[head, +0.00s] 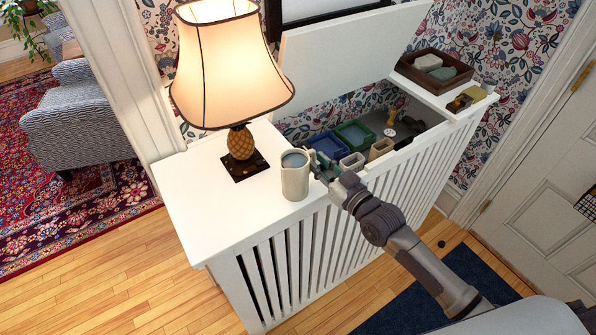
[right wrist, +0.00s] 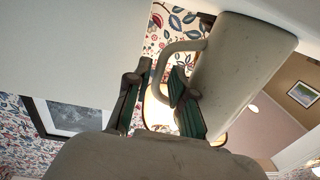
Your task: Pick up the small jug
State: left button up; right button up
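The small jug (head: 295,178), cream-grey with a bluish inside, stands upright on the white cabinet top, at its front edge. My right gripper (head: 317,166) is at the jug's right side, by its handle. In the right wrist view the jug (right wrist: 242,72) fills the upper right, with its looped handle (right wrist: 164,62) toward the fingers. The fingers of my right gripper (right wrist: 160,80) are apart, and the handle appears between them; I cannot tell whether either finger touches it. My left gripper is not in view.
A lit lamp (head: 240,142) stands close behind the jug to the left. Right of the jug, an open compartment under a raised white lid (head: 340,55) holds a blue tray (head: 325,145), a green tray (head: 355,134) and small boxes. A wooden tray (head: 412,72) sits far right. The cabinet top's left front is clear.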

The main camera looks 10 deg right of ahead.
jog(key=x, duration=0.2)
jog(key=shift+w+a, duration=0.15)
jog(key=shift+w, duration=0.15)
jog(key=shift+s, duration=0.1)
grip_shut()
jog(key=shift+r, duration=0.1)
